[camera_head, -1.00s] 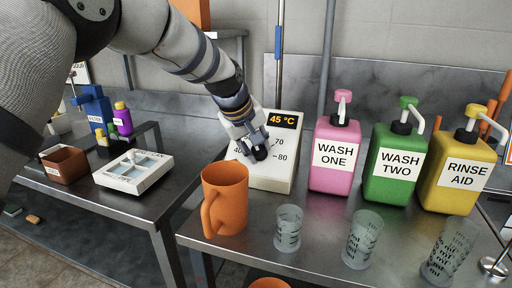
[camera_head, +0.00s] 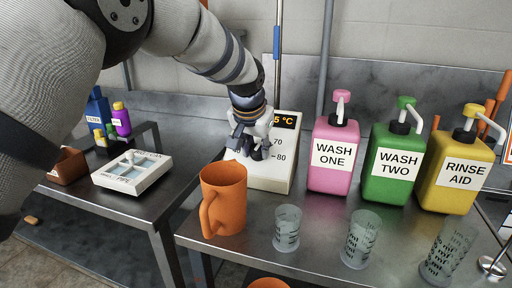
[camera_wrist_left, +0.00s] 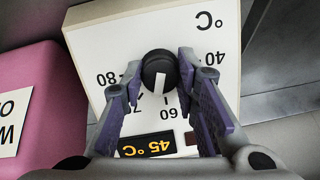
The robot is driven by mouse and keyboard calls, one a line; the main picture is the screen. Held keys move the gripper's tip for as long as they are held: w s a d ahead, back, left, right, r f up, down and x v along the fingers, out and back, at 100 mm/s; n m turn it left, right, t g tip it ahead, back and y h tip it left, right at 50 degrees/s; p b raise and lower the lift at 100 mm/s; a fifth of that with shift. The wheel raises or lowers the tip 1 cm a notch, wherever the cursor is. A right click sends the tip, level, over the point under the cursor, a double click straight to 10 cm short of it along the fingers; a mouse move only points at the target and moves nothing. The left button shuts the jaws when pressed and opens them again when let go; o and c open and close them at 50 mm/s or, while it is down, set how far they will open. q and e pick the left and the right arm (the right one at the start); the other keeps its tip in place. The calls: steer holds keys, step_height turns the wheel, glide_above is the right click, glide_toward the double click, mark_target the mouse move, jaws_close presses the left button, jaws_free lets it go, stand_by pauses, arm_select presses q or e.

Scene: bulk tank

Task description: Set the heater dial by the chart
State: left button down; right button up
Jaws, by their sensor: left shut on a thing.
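The white heater box (camera_head: 277,180) stands on the right steel table, with a temperature scale on its face. Its display (camera_wrist_left: 148,145) reads 45 °C in the left wrist view; in the head view my wrist partly covers it. The black dial (camera_wrist_left: 159,67) has a white pointer that points down in the wrist view, toward the gap beside the 60 mark. My left gripper (camera_head: 256,153) reaches down to the box; in the wrist view its fingers (camera_wrist_left: 160,82) stand on both sides of the dial, shut on it. My right gripper is not in view. I see no readable chart.
An orange mug (camera_head: 225,198) stands close in front of the heater box. Pink (camera_head: 333,155), green (camera_head: 393,164) and yellow (camera_head: 456,172) pump bottles stand to its right, with clear cups (camera_head: 287,228) in front. A white tray (camera_head: 133,171) sits on the left table.

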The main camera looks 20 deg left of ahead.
arm_select(q)
steer(key=m, duration=0.4)
steer(key=shift+y, duration=0.4)
steer(key=shift+m, duration=0.4)
steer(key=c, duration=1.2)
jaws_free()
steer(key=shift+c, duration=0.2)
steer(key=v, duration=1.2)
steer(key=shift+s+f, duration=0.15)
steer(key=shift+s, duration=0.05)
